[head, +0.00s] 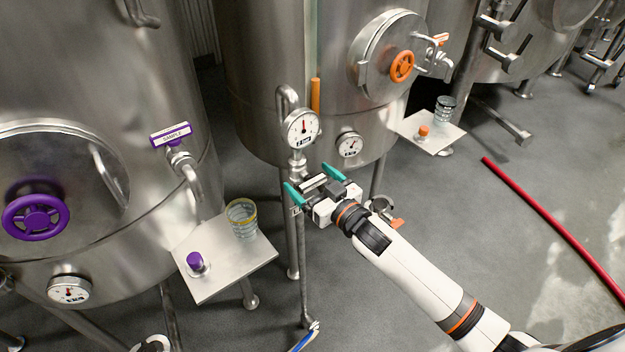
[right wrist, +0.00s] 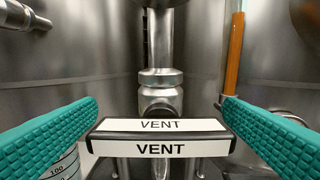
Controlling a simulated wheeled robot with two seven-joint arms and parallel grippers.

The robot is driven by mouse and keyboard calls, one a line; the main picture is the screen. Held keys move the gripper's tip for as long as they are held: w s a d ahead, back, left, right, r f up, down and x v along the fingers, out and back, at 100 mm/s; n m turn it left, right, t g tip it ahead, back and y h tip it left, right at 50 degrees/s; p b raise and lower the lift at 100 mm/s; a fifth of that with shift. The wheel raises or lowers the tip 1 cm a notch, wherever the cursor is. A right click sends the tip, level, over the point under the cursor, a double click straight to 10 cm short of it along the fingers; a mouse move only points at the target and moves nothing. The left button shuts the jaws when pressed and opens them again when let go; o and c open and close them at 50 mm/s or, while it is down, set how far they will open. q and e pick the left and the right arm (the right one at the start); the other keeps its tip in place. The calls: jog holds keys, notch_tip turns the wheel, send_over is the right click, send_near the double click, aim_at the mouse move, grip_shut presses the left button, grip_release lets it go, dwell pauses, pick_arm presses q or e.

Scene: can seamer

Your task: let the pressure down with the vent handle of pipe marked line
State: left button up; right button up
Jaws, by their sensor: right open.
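The vent handle (right wrist: 160,143) is a dark bar with white labels reading VENT, seen close up in the right wrist view. In the head view the handle (head: 314,182) sits on a thin upright pipe (head: 300,240), below a round gauge (head: 301,128) with a small label too small to read surely. My right gripper (head: 306,176) is open, its teal fingers on either side of the handle. In the right wrist view the fingers stand apart from the handle's ends. My left gripper is in neither view.
Steel tanks stand behind and at the left, one with a purple wheel (head: 36,217), one with an orange wheel (head: 402,66). A shelf (head: 225,281) with a glass (head: 242,217) is left of the pipe. A red hose (head: 550,225) lies on the floor at right.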

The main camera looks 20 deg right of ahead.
jog(key=c, duration=1)
jog(key=n+p, duration=0.1)
jog(key=n, duration=0.7)
jog(key=shift+a+n, duration=0.1)
jog(key=shift+n, duration=0.2)
